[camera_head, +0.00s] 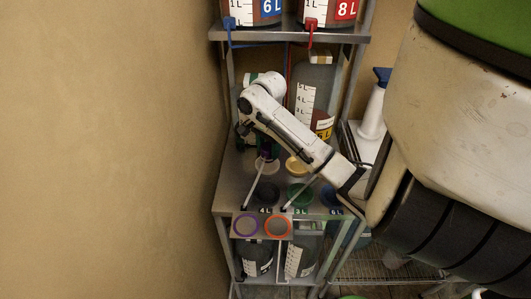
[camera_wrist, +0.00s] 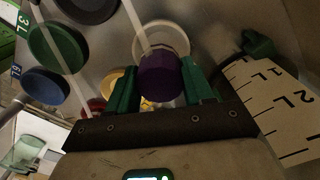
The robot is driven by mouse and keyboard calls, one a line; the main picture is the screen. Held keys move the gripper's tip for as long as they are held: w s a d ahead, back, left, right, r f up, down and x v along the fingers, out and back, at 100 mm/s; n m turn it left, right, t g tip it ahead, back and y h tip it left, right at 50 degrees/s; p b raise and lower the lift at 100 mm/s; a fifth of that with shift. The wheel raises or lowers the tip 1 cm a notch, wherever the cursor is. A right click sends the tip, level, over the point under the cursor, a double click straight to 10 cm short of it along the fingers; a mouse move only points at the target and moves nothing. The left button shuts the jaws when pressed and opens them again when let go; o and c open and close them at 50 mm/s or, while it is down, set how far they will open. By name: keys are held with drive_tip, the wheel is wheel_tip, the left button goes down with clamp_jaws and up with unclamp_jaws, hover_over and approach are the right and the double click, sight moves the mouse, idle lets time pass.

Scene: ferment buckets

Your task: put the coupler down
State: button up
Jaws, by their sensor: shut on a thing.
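The purple coupler (camera_wrist: 160,80) is held between the green fingers of my gripper (camera_wrist: 160,88) in the wrist view. A pale hose (camera_wrist: 134,22) runs from it toward the picture's top. A pale round disc (camera_wrist: 165,38) lies just beyond the coupler; whether they touch I cannot tell. In the head view my gripper (camera_head: 264,151) points down over the shelf, with a small purple part of the coupler showing above the pale disc (camera_head: 264,166). My arm hides part of the area behind it.
The metal shelf (camera_head: 229,190) carries a yellow disc (camera_head: 297,166), a green disc (camera_head: 300,194) and a dark disc (camera_head: 266,192). Purple (camera_head: 246,225) and orange (camera_head: 278,227) rings sit at its front. A large marked container (camera_head: 312,90) stands behind my arm. A white bottle (camera_head: 373,112) stands right.

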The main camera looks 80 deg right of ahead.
sight(268, 155)
wheel_tip(268, 155, down, 3)
drive_tip(key=shift+d+r+b, duration=0.1)
drive_tip(key=shift+b, duration=0.85)
drive_tip(key=shift+f+b, duration=0.25)
drive_tip(key=shift+b, duration=0.05)
drive_tip(key=shift+w, duration=0.1)
drive_tip(key=o, duration=1.1)
drive_tip(key=shift+o, duration=0.2)
